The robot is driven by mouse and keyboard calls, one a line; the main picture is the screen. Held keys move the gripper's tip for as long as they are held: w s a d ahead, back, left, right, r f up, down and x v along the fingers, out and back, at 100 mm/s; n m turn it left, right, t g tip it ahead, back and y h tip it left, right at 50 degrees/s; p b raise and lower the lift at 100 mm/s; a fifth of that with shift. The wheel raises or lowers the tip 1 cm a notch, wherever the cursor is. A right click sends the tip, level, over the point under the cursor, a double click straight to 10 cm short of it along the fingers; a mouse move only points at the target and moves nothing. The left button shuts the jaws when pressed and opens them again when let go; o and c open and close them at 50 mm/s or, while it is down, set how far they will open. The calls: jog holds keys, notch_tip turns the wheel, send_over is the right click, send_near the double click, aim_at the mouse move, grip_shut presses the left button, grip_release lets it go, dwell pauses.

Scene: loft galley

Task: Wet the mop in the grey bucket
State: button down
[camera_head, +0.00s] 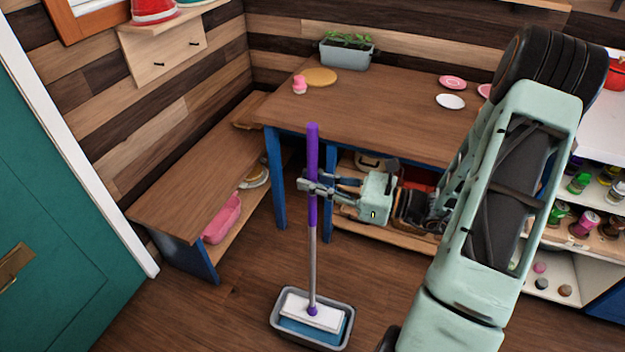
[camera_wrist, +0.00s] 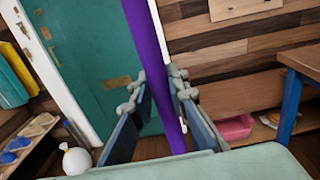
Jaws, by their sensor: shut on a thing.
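The mop has a purple handle (camera_head: 313,150), a grey pole and a flat white head (camera_head: 311,312). It stands nearly upright. My gripper (camera_head: 314,187) is shut on the purple handle below its top, and the handle (camera_wrist: 157,50) passes between the fingers (camera_wrist: 156,97) in the wrist view. The grey bucket (camera_head: 277,324) is on the floor under the mop, and the white head shows inside its rim. Blue shows beside the head; I cannot tell how deep the head sits or whether it touches the blue.
A wooden table (camera_head: 400,95) with blue legs stands behind the mop, with a bench (camera_head: 190,185) to its left. A pink tub (camera_head: 222,218) is under the bench. A green door (camera_head: 50,230) is at the left. The floor left of the bucket is clear.

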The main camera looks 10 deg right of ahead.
aim_at(313, 207)
jog(key=shift+f+b, duration=2.65)
jog(key=shift+f, duration=1.25)
jog(key=shift+f+b, duration=0.3)
jog(key=shift+f, duration=0.3)
notch_tip(313, 207, up, 7)
jog(key=p, duration=0.6)
